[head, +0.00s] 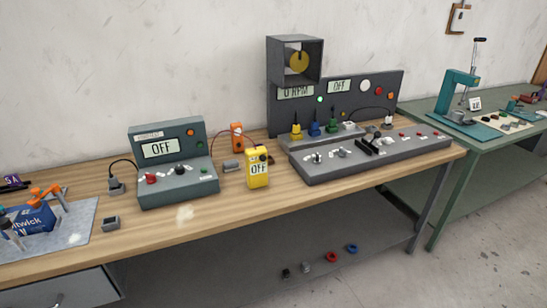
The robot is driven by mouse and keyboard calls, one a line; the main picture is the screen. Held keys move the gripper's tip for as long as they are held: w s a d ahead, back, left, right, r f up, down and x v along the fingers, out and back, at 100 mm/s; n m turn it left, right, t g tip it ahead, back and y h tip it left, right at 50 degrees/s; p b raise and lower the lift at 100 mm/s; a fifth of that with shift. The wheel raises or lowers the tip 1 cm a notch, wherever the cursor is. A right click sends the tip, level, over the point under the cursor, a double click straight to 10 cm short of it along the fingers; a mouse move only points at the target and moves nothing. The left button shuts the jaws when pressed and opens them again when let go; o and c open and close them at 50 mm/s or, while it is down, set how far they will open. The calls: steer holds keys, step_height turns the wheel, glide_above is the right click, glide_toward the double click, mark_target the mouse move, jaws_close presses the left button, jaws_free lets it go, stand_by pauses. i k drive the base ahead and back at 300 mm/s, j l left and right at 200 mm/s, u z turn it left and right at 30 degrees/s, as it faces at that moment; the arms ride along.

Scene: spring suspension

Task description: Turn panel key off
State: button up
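A long dark grey control panel (370,160) lies on the wooden bench at the right. Small silver parts (317,157) sit at its left end, black levers are near its middle, and several red knobs are at its right. One silver part may be the key, but it is too small to tell how it is turned. Behind it a dark upright panel (350,100) shows "0 RPM" and "OFF". A smaller grey-green console (178,185) to the left reads "OFF" and has a red, a black and a green control. My gripper is not in view.
The wooden bench (240,205) is clear along its front edge. A yellow meter (258,170) reading "OFF" stands between the consoles, with an orange device (237,137) behind it. A blue box (30,218) is far left. A green table (490,150) stands right.

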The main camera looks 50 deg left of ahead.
mark_target(317, 160)
steer(key=u, duration=1.6)
steer(key=i+z, duration=0.15)
steer(key=i, duration=1.1)
steer(key=i+z, duration=0.15)
steer(key=i, duration=1.05)
steer(key=j, duration=0.1)
